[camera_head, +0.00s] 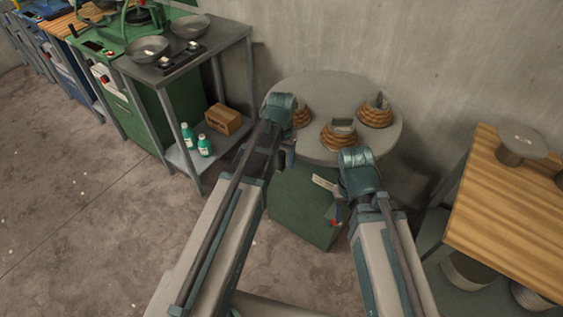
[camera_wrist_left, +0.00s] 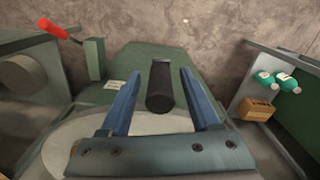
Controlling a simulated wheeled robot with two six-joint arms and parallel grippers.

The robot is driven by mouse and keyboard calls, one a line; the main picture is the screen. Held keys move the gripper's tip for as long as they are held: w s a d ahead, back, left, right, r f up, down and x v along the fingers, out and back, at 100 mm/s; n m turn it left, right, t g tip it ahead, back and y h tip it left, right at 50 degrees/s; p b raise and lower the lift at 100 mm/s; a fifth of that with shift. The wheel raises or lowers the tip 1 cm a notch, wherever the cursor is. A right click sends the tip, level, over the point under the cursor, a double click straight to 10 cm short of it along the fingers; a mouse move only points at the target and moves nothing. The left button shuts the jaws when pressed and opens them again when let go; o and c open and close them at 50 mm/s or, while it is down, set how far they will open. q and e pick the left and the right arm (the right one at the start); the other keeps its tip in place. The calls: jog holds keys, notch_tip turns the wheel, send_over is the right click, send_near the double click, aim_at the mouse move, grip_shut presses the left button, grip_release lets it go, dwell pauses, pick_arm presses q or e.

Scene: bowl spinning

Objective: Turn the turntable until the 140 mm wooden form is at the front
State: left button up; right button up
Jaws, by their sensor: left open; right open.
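The round grey turntable (camera_head: 335,85) stands against the wall on a green base (camera_head: 300,205). Three stepped wooden forms sit on it: one at the left (camera_head: 301,117), partly hidden by my left wrist, one nearest me (camera_head: 337,137), and one at the right (camera_head: 375,114). Each carries a grey piece on top; I cannot read any size. My left gripper (camera_head: 284,153) is over the turntable's left front edge. In the left wrist view its blue fingers (camera_wrist_left: 161,80) are open around a black upright handle (camera_wrist_left: 160,90), not visibly closed on it. My right gripper (camera_head: 352,185) is open at the right front edge, its fingertips mostly hidden.
A wooden-topped table (camera_head: 510,205) is at the right.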

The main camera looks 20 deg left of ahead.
pick_arm(q)
grip_shut()
dwell(1.4)
